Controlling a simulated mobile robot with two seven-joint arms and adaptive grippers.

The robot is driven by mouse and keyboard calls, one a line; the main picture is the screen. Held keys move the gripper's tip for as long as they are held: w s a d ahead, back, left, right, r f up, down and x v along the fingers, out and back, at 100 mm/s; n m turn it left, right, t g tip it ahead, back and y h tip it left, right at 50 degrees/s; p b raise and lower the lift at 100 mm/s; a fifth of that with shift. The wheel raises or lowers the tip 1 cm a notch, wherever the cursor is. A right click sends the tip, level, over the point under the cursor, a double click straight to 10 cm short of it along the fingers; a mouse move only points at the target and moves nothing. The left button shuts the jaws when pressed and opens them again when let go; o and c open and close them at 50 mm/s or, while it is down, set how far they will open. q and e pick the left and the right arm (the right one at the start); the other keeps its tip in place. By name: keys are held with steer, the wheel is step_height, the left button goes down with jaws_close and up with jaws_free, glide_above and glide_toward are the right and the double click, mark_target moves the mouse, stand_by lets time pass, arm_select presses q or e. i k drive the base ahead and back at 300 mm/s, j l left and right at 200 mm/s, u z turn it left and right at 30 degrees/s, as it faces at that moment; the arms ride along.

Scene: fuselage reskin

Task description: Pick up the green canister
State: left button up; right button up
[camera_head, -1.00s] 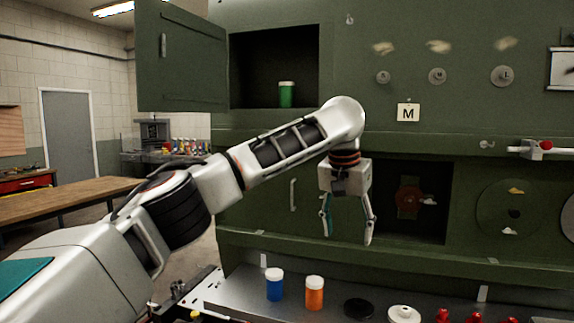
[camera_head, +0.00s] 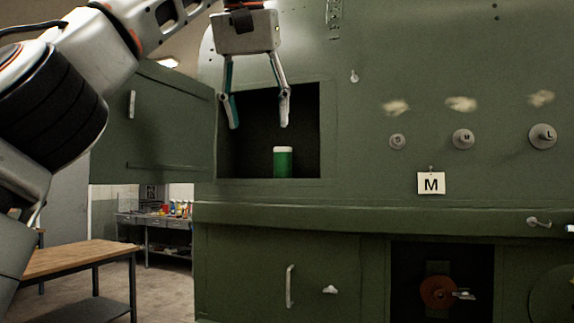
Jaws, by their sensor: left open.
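The green canister (camera_head: 283,163) with a white lid stands upright on the floor of an open, dark compartment (camera_head: 245,140) in the green fuselage panel. My left gripper (camera_head: 259,124) hangs with its fingers pointing down in front of the compartment opening. It is open and empty. Its fingertips appear above and slightly left of the canister in the picture, apart from it; how far in front they are I cannot tell. My right gripper is not in view.
The compartment's open door (camera_head: 150,125) swings out to the left, beneath my left arm. Knobs (camera_head: 463,139) and an M card (camera_head: 431,183) are on the panel at the right. A lower ledge (camera_head: 300,214) runs below the compartment. A wooden table (camera_head: 80,258) stands at the lower left.

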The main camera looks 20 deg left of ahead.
mark_target(282, 155)
steer(key=i+j, duration=0.2)
steer(key=i, duration=0.25)
steer(key=i+j, duration=0.15)
steer(key=i, duration=0.3)
